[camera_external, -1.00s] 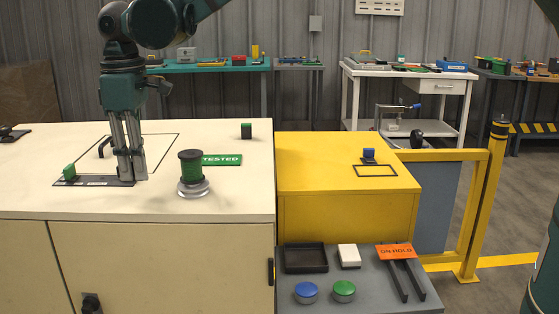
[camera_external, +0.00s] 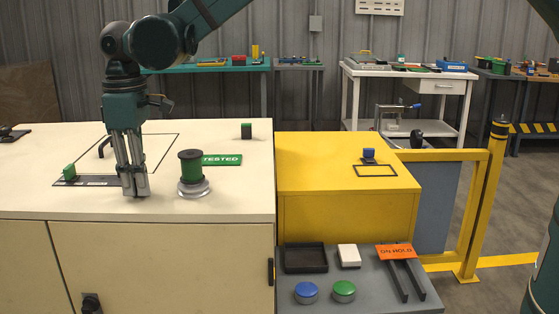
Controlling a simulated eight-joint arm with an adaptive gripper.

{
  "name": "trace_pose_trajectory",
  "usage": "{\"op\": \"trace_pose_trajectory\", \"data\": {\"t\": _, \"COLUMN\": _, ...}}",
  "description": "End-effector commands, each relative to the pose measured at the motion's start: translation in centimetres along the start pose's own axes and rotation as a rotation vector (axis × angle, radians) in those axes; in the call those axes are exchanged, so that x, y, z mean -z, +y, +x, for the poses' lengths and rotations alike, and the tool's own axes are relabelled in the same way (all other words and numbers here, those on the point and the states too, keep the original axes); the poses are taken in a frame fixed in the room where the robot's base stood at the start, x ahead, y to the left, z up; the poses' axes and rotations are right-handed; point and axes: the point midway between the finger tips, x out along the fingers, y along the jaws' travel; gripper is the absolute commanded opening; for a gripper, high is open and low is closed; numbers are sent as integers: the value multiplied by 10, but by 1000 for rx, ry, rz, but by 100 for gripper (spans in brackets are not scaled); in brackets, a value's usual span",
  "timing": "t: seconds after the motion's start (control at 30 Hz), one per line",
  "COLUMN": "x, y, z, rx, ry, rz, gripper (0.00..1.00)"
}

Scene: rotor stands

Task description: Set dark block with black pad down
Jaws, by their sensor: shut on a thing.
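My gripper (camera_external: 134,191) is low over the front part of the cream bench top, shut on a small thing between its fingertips. I take this to be the dark block with the black pad, but the fingers hide nearly all of it. I cannot tell whether it touches the bench. A flat dark strip (camera_external: 100,181) with a small green block (camera_external: 69,172) at its left end lies just left of my gripper. A green spool (camera_external: 190,167) on a round silver base (camera_external: 193,188) stands close to the right.
A black outlined area (camera_external: 165,152) with a dark handle (camera_external: 104,147) is behind my gripper. The cream bench top's front edge is near. A yellow box (camera_external: 345,212) stands to the right.

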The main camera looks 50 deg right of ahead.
Motion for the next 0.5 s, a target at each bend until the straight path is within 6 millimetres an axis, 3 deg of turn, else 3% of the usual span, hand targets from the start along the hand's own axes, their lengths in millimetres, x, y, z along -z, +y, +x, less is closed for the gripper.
{"op": "trace_pose_trajectory", "data": {"t": 0.13, "x": 0, "y": 0, "z": 4, "rx": 0, "ry": 0, "rz": 0, "gripper": 1}}
{"op": "trace_pose_trajectory", "data": {"t": 0.17, "x": 0, "y": 0, "z": 3, "rx": 0, "ry": 0, "rz": 0, "gripper": 16}}
{"op": "trace_pose_trajectory", "data": {"t": 0.27, "x": 0, "y": 0, "z": 3, "rx": 0, "ry": 0, "rz": 0, "gripper": 28}}
{"op": "trace_pose_trajectory", "data": {"t": 0.5, "x": 0, "y": 0, "z": 3, "rx": 0, "ry": 0, "rz": 0, "gripper": 28}}
